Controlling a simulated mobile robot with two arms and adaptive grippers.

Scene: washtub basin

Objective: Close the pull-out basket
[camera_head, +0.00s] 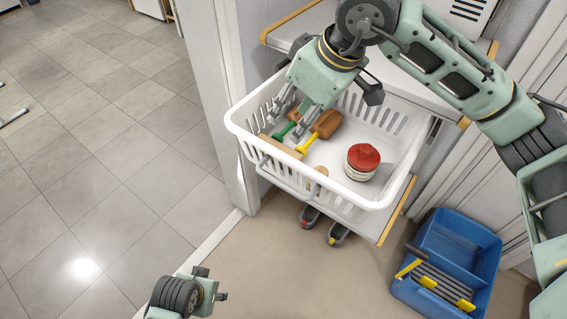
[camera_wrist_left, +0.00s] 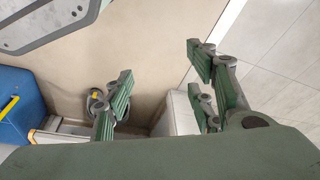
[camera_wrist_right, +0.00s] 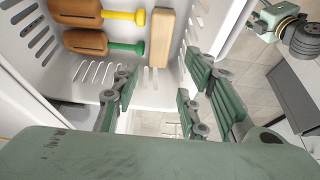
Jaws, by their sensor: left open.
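The white pull-out basket (camera_head: 391,200) is pulled out from the cabinet, with slotted walls and an open top. It also shows in the right wrist view (camera_wrist_right: 98,12). My right gripper (camera_head: 293,115) is over the left part of the basket in the head view. Its fingers are apart with nothing between them in the right wrist view (camera_wrist_right: 160,85); contact with the basket cannot be told. My left gripper (camera_wrist_left: 160,80) is open and empty in the left wrist view, above the floor. In the head view, part of my left arm shows low, apart from the basket.
The basket holds brushes with yellow (camera_head: 307,143) and green handles, a wooden block (camera_head: 281,146) and a red-lidded jar (camera_head: 362,161). A blue caddy (camera_head: 456,245) with yellow-tipped tools stands on the floor at right. A white door frame (camera_head: 222,75) is left of the basket.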

